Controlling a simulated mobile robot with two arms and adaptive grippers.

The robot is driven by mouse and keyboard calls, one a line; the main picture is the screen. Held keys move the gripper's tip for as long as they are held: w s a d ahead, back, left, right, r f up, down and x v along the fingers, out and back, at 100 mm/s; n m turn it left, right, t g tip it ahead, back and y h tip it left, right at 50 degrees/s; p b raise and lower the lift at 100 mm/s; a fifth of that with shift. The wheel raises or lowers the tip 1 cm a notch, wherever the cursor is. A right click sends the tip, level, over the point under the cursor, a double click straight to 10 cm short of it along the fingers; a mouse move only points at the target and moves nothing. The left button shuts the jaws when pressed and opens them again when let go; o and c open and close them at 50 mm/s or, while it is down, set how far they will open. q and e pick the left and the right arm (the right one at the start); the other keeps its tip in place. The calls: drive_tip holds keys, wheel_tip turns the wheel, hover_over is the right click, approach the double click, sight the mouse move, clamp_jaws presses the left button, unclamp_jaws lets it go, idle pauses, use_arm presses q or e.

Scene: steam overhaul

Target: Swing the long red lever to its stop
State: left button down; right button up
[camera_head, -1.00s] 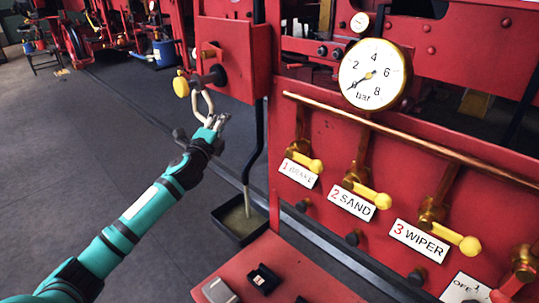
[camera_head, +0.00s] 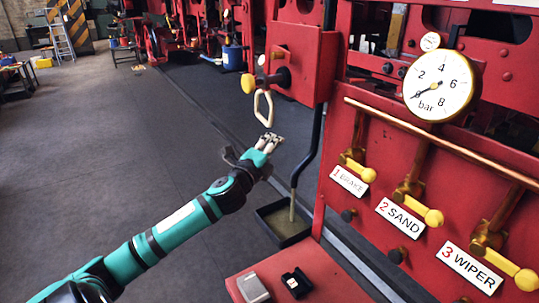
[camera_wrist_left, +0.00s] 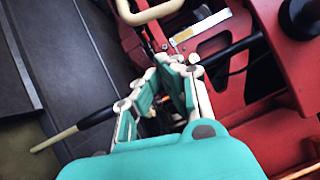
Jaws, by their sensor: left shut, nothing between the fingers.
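I cannot pick out a long red lever for certain in either view. My left gripper (camera_head: 269,142) is shut and empty in the head view. It is just below a cream loop handle (camera_head: 263,106) that hangs from the red box (camera_head: 300,60) with a yellow knob (camera_head: 249,83); they look apart. In the left wrist view the shut fingers (camera_wrist_left: 172,72) point away from me, with a cream loop (camera_wrist_left: 150,12) beyond them and red machinery to the right. My right gripper is not in view.
A black pipe (camera_head: 310,150) runs down to a black tray (camera_head: 268,212) right of my left arm. The red panel carries a pressure gauge (camera_head: 437,87) and yellow-tipped levers labelled brake (camera_head: 357,166), sand (camera_head: 417,205) and wiper (camera_head: 503,261).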

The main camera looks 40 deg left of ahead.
use_arm(q)
drive_tip(key=v, duration=0.3)
drive_tip(key=shift+s+d+r, duration=0.15)
drive_tip(key=shift+d+r, duration=0.05)
drive_tip(key=shift+d, duration=0.2)
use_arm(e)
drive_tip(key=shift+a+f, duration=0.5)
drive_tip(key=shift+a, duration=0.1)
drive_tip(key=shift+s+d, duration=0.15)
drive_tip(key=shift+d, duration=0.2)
use_arm(q)
drive_tip(key=shift+f, duration=0.1)
